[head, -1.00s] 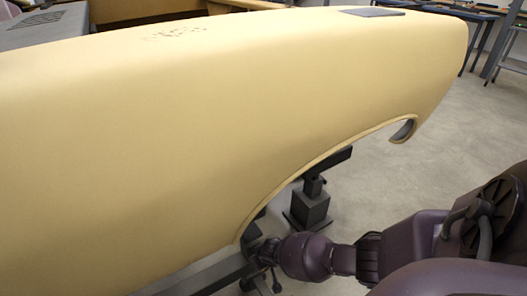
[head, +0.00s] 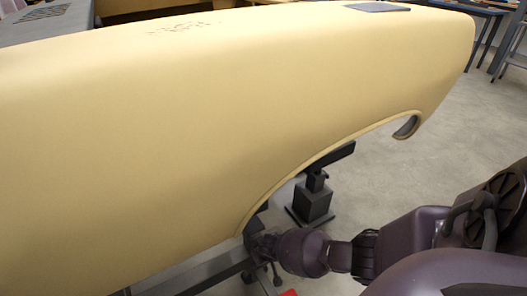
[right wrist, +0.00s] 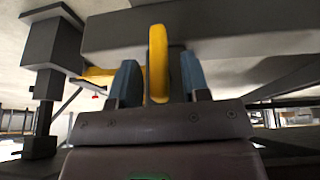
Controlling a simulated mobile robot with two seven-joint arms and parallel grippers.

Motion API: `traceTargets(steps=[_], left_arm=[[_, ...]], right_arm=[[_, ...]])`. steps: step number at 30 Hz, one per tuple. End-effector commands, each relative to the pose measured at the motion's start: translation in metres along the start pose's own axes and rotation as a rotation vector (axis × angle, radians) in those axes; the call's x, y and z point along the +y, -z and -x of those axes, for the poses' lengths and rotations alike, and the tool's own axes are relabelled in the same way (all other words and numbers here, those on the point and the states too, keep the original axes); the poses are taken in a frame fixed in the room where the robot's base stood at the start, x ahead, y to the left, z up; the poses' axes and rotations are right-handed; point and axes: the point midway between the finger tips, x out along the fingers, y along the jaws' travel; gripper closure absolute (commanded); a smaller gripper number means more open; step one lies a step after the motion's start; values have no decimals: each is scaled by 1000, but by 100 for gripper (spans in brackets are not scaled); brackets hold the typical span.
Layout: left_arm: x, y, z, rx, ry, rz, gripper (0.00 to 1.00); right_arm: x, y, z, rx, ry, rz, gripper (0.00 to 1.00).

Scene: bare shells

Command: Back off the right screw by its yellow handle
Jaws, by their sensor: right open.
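The yellow handle (right wrist: 157,62) stands upright in the right wrist view, edge-on, under a grey beam. My right gripper (right wrist: 160,75) is open, with one blue finger on each side of the handle. A gap shows on both sides, so the fingers look apart from it. The screw itself cannot be made out. In the head view my right arm reaches in from the right, and its gripper (head: 258,246) is mostly hidden at the lower edge of the large yellow shell (head: 170,130). My left gripper is not in view.
A grey beam (right wrist: 215,28) runs close above the fingers. A dark support post (right wrist: 50,60) stands at the left, with another yellow part (right wrist: 97,72) beside it. In the head view a dark stand (head: 313,200) is under the shell's arch. Open floor (head: 400,180) lies to the right.

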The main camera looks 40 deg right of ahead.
Motion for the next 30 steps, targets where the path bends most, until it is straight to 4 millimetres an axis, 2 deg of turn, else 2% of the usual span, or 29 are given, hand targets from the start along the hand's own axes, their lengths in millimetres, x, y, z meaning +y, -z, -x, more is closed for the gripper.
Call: traceTargets(steps=[7,14,18,24,30], left_arm=[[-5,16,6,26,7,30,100],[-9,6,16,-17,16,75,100],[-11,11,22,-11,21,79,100],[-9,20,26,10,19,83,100],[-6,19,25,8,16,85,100]], right_arm=[[-1,9,32,13,3,-2,57],[-2,10,74,16,5,-2,57],[-1,8,92,12,3,-2,57],[0,4,106,6,1,0,57],[0,0,107,0,0,1,57]])
